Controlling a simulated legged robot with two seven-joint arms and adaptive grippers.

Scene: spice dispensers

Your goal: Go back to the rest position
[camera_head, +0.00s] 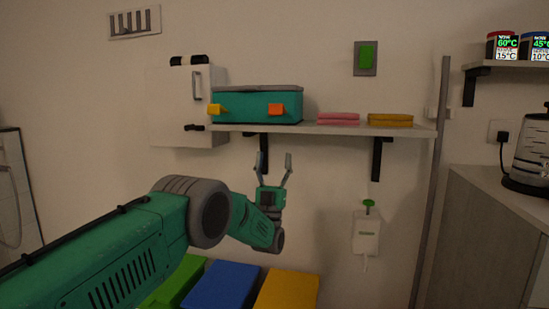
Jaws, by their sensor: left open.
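My left arm comes in from the lower left, green with a grey joint. Its left gripper (273,163) is open with its two fingers pointing up, and nothing shows between them. In the picture it lies just under the wall shelf (345,130), in front of the wall. My right gripper is not in view.
On the shelf are a teal case (245,105), pink cloths (338,119) and yellow cloths (390,120). A white dispenser (366,235) hangs below. Green (178,285), blue (220,288) and yellow (287,291) boxes stand low. A counter with a kettle (530,155) is at right.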

